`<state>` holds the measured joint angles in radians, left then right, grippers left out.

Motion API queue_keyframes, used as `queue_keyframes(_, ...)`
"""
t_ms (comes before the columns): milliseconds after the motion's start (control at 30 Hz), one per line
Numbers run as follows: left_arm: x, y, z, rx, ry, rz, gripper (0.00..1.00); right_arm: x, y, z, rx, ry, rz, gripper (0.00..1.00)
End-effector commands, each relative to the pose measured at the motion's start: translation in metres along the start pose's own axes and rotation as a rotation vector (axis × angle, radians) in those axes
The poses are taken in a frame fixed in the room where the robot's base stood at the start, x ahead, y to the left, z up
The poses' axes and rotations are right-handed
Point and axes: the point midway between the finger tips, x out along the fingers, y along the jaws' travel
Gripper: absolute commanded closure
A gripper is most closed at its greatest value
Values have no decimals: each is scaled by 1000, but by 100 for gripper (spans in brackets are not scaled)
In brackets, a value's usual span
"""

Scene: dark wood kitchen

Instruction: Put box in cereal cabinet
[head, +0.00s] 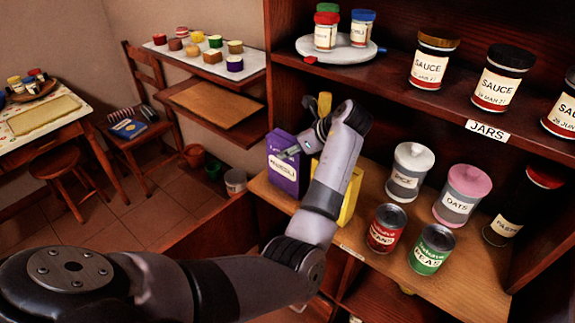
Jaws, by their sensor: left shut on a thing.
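A purple box (282,178) with a white label stands upright at the left end of the light wood shelf (465,275). My left gripper (292,151) reaches it from the right and is shut on its upper part. I cannot tell whether the box's base rests on the shelf. A yellow box (350,197) stands to its right, partly hidden behind my left arm. My right gripper is out of view.
A red can (385,230), a green can (431,250) and jars such as the oats jar (462,196) stand on the same shelf. Sauce jars (433,60) and a grey turntable (338,52) are above. A chair (145,105) and table stand left.

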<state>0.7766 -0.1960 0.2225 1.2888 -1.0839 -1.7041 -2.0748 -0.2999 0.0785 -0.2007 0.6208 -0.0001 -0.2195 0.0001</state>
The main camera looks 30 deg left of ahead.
Motion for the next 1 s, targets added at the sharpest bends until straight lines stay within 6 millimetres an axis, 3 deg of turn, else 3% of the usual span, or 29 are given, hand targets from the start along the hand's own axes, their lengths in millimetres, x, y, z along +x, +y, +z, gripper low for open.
queue_keyframes(400,0,0,0,0,1,0,100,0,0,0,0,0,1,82)
queue_keyframes(1000,-1,0,2,-1,-1,-1,100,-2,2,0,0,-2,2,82)
